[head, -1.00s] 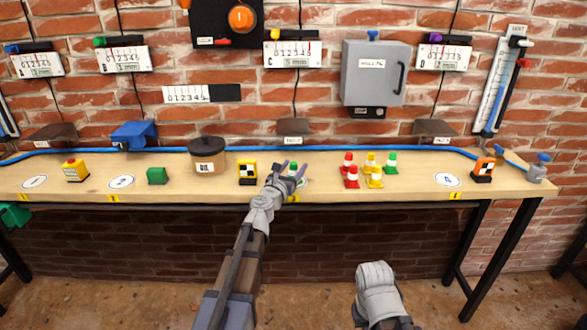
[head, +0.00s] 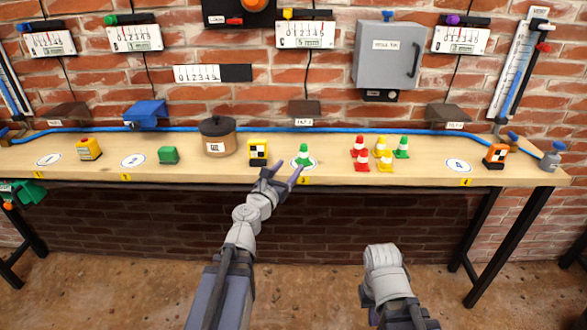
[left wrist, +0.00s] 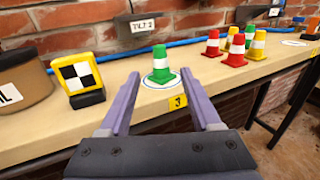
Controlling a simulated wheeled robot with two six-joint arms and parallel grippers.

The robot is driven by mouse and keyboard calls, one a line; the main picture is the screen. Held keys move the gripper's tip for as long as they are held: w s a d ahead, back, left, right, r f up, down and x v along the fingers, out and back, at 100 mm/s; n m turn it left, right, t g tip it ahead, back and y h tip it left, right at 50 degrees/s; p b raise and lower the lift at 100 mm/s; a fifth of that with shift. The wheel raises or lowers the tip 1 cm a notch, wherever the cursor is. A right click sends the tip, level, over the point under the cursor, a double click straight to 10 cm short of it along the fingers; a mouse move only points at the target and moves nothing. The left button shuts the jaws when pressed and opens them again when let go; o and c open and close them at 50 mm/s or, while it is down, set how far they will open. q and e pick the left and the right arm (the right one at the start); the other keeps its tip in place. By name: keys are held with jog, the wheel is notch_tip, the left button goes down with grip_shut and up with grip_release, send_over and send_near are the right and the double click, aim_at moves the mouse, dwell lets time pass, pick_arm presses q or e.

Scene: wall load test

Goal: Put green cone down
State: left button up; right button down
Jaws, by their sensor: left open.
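A green cone (head: 304,154) with a white band stands upright on a white numbered disc (head: 296,163) on the bench, behind the yellow tag 3. In the left wrist view the cone (left wrist: 160,64) stands on the same disc (left wrist: 148,82), beyond my fingertips and apart from them. My left gripper (head: 283,178) is open and empty at the bench's front edge, just in front of the cone; its spread fingers also show in the left wrist view (left wrist: 168,98). My right gripper (head: 382,262) hangs low in front of the bench, its fingers hidden from sight.
Several red, yellow and green cones (head: 381,160) stand together to the right. A yellow checkered marker block (head: 258,152) and a brown lidded pot (head: 218,143) stand left of the cone. A tilt box (head: 305,111) is on the wall behind.

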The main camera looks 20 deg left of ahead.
pick_arm(q)
jog(key=s+d+f+m+g+h, duration=0.35)
jog(key=d+f+m+g, duration=0.2)
jog(key=d+m, duration=0.55)
jog(key=s+d+f+m+g+h, duration=0.3)
jog(key=s+d+f+m+g, duration=0.25)
jog(key=d+m, duration=0.55)
jog(key=s+d+f+m+g+y, duration=0.2)
jog(key=s+f+m+g+y, duration=0.15)
jog(key=s+f+m, duration=0.4)
jog(key=s+a+f+m+g+y, duration=0.3)
jog(key=s+a+m+y, duration=0.3)
jog(key=m, duration=0.3)
jog(key=shift+s+f+g, duration=0.15)
jog(key=shift+s+g, duration=0.3)
jog(key=shift+s, duration=0.45)
notch_tip(320, 180, up, 19)
jog(key=p, duration=1.8)
jog(key=shift+f+p, duration=0.15)
jog(key=shift+p, duration=0.25)
